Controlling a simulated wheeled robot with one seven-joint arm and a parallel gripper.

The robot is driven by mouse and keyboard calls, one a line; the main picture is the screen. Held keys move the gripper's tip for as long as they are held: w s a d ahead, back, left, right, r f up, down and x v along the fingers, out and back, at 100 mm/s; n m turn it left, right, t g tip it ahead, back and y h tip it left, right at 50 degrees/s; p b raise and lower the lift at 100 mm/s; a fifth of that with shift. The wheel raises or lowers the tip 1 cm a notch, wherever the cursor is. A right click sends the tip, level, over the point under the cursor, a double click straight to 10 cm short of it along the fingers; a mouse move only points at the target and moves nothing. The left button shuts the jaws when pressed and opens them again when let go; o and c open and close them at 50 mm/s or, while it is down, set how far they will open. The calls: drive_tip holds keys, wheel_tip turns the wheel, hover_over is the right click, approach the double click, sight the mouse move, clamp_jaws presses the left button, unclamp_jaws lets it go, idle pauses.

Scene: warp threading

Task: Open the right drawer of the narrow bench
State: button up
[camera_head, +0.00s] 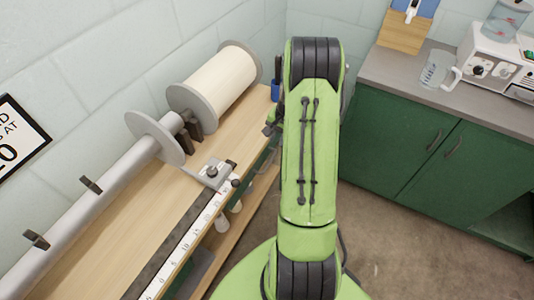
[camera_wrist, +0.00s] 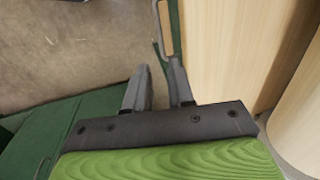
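The narrow bench (camera_head: 138,232) is a long wooden-topped bench against the left wall in the head view. Its wooden top also shows in the wrist view (camera_wrist: 222,50), with a thin dark green front edge. A dark grey loop handle (camera_wrist: 178,22) stands out from that front in the wrist view. My gripper (camera_wrist: 157,72) has its two dark fingers apart, with a gap between them. The right finger overlaps the handle's near end in the picture; I cannot tell whether they touch. The drawer fronts are mostly hidden by the bench top and my arm.
A large cream roll (camera_head: 222,82) on a grey beam lies along the bench, with a white ruler (camera_head: 190,245) at its front. Green cabinets (camera_head: 400,140) with a grey counter stand at the right. Bare floor (camera_head: 385,225) lies between.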

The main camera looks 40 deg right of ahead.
sight(270, 161)
drive_tip(key=f, duration=0.4)
drive_tip(key=w+f+b, duration=0.1)
drive_tip(key=f, duration=0.4)
drive_tip(key=w+f+b, duration=0.1)
drive_tip(key=f, duration=0.3)
drive_tip(key=shift+w+a+f, duration=0.2)
drive_tip(key=shift+w+a, duration=0.05)
drive_tip(key=shift+a, duration=0.1)
drive_tip(key=shift+c, duration=0.4)
clamp_jaws()
